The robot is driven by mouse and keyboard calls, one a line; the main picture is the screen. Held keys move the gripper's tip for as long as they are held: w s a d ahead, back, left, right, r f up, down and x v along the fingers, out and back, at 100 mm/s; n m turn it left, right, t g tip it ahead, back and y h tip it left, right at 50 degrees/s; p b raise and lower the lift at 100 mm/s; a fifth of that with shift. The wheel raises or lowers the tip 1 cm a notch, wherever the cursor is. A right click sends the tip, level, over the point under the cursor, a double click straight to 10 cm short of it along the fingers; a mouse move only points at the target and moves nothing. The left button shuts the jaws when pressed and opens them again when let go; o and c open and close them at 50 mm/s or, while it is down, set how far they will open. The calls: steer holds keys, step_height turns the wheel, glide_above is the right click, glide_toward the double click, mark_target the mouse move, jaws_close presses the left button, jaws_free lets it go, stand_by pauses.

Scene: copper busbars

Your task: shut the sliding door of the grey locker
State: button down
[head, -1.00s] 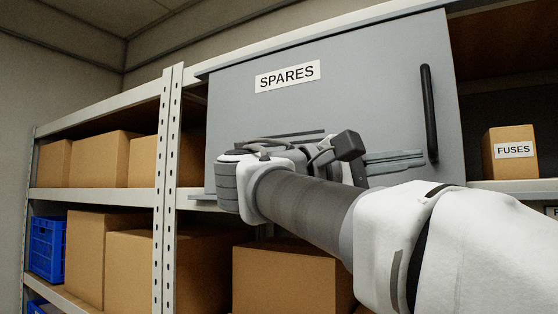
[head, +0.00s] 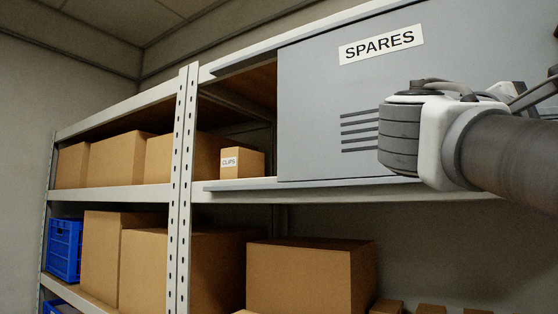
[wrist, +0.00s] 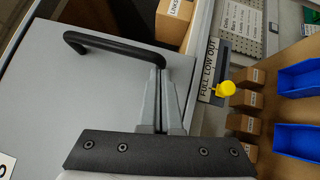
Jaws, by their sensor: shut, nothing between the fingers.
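The grey sliding door (head: 320,110), labelled SPARES and with vent slots, hangs on the locker's lower rail (head: 240,185). To the left of its edge the locker is open and shows its inside. In the wrist view the door panel (wrist: 60,110) carries a black bar handle (wrist: 115,46). My gripper (wrist: 158,75) is shut and empty, its fingertips close beside one end of the handle. I cannot tell whether they touch it. In the head view my wrist covers the door's right part, and the fingertips and handle are out of frame.
A CLIPS box (head: 242,162) stands in the open left part. A perforated shelf post (head: 183,150) is left of it. Cardboard boxes (head: 310,275) fill the lower shelf. The wrist view shows a yellow knob (wrist: 226,88), small boxes and blue bins (wrist: 300,80) at right.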

steer(key=s+d, duration=1.6)
steer(key=d, duration=0.4)
steer(key=shift+d+b, duration=0.3)
steer(key=shift+s, duration=0.15)
